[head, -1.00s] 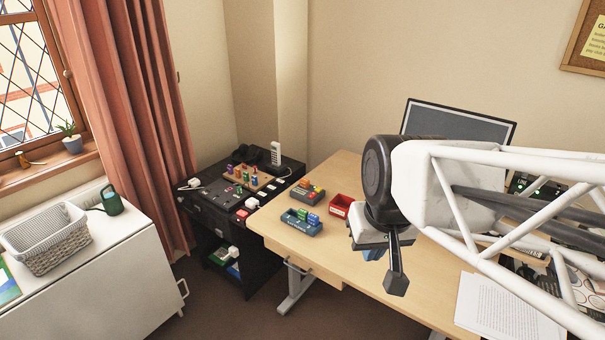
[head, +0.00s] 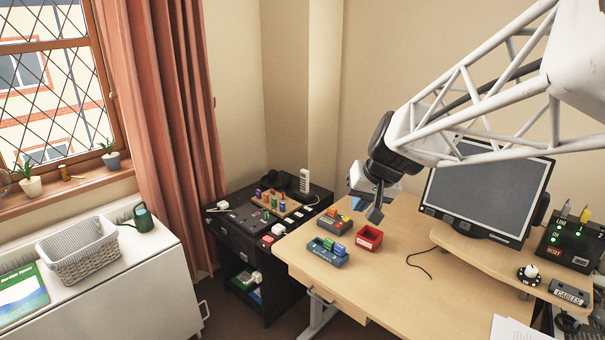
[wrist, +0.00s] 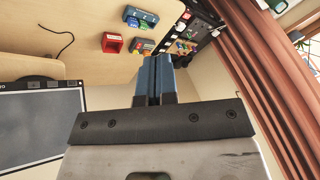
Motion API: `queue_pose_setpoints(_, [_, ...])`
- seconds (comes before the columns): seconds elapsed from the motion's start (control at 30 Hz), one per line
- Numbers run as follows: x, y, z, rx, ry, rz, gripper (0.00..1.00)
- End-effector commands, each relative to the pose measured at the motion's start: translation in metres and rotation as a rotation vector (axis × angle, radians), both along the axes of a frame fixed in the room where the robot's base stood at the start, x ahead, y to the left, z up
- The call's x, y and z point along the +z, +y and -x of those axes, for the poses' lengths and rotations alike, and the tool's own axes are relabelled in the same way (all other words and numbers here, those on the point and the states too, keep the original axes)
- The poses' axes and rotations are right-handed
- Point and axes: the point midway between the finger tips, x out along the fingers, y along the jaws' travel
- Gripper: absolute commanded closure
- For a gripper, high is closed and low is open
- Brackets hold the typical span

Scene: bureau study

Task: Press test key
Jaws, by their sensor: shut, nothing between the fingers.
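My gripper (head: 375,212) is over the back of the wooden desk, with its fingertips above the desktop and holding nothing. In the wrist view its two blue fingers (wrist: 153,78) lie side by side, shut. A black box (head: 566,243) with green lights and a lit red label that seems to read RESET stands at the desk's right. No key marked "test" can be read in either view, so I cannot tell which one it is. The gripper is well to the left of the black box.
A red tray (head: 369,238), a blue-grey holder (head: 327,252) with coloured blocks and a grey holder (head: 332,223) are near the gripper. A monitor (head: 487,195) stands to its right. A black cabinet (head: 240,239) carries a peg board (head: 297,211). The desk's front middle is clear.

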Motion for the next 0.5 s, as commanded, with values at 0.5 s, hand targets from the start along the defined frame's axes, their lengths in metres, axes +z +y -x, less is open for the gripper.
queue_pose_setpoints(0.5, [-0.020, -0.003, -0.122, -0.040, -0.068, -0.093, 1.00])
